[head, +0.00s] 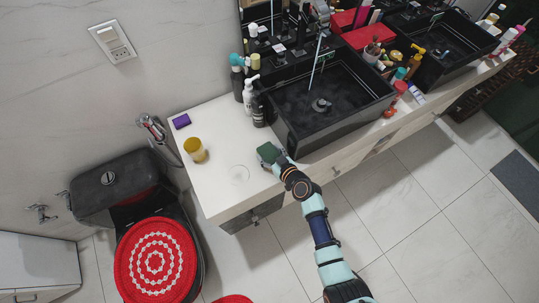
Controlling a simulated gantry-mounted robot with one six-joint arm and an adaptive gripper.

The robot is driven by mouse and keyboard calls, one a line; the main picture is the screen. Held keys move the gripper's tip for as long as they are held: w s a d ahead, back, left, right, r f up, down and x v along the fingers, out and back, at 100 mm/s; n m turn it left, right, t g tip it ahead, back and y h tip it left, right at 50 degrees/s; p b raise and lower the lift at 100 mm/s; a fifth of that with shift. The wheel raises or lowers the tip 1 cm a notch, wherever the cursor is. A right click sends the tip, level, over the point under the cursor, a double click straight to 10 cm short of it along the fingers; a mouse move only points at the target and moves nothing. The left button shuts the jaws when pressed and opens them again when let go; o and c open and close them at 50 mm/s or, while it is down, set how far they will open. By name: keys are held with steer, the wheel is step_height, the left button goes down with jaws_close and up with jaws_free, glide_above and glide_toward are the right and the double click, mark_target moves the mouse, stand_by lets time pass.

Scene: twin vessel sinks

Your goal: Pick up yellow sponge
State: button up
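My gripper (277,158) is at the counter's front edge, left of the near black sink, seen from above and small. A dark green, flat block (267,152) lies right at its fingertips. It may be the sponge with a green face up; no yellow side of it shows. I cannot tell whether the fingers are around it or only beside it, or whether it rests on the counter.
The near black sink (329,104) stands just right of my gripper. Several bottles (249,94) stand at its left side. A purple block (181,121) lies at the counter's far left. A clear round dish (238,175) seems to lie left of my gripper. A toilet with a red cover (158,259) is lower left.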

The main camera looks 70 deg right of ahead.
mark_target(269, 154)
steer(key=shift+r, duration=0.1)
steer(key=shift+c, duration=0.4)
steer(key=shift+r+p, duration=0.3)
steer(key=shift+r, duration=0.1)
step_height(269, 154, up, 19)
steer(key=p, duration=0.7)
